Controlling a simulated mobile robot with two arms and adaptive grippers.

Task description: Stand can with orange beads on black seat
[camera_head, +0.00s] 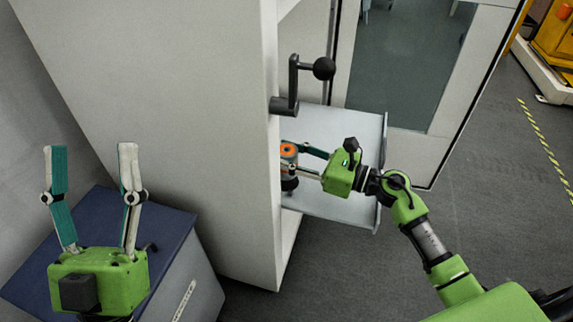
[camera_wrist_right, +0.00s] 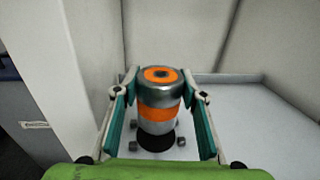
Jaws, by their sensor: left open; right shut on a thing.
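The can (camera_wrist_right: 160,97) is silver with an orange top and an orange band. It stands upright between the fingers of my right gripper (camera_wrist_right: 161,84), which is shut on it. In the head view the can (camera_head: 289,150) is partly hidden by the cabinet's edge and my right gripper (camera_head: 301,158). The black seat (camera_wrist_right: 155,141) is a round dark disc directly below the can, with several small grey posts around it. It shows as a dark patch in the head view (camera_head: 290,184). I cannot tell whether the can touches the seat. My left gripper (camera_head: 91,147) is open and empty.
The seat is on a light grey shelf (camera_head: 345,205) sticking out of a white cabinet (camera_head: 170,100). A black crank handle (camera_head: 293,85) juts out above it. A glazed door (camera_head: 412,75) stands behind. A blue-topped box (camera_head: 165,230) is below my left gripper.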

